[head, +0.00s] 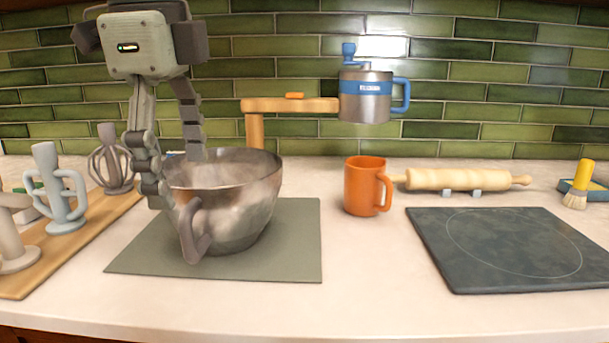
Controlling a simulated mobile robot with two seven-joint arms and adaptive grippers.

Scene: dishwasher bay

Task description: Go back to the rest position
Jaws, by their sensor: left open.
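My left gripper (175,178) comes down from the top left with its fingers spread apart. One finger hangs in front of the left side of a metal mixing bowl (235,215); the other reaches down to the bowl's opening. The fingers hide part of the bowl's left rim, and I cannot tell whether they touch it. The bowl stands upright, its handle towards the front. My right gripper is not in view.
The bowl is on a grey-green mat (290,255). A wooden board (100,225) with whisk-like tools is at left. An orange mug (362,186), a rolling pin (455,179), a dark slab (500,270) and a brush (578,185) are at right.

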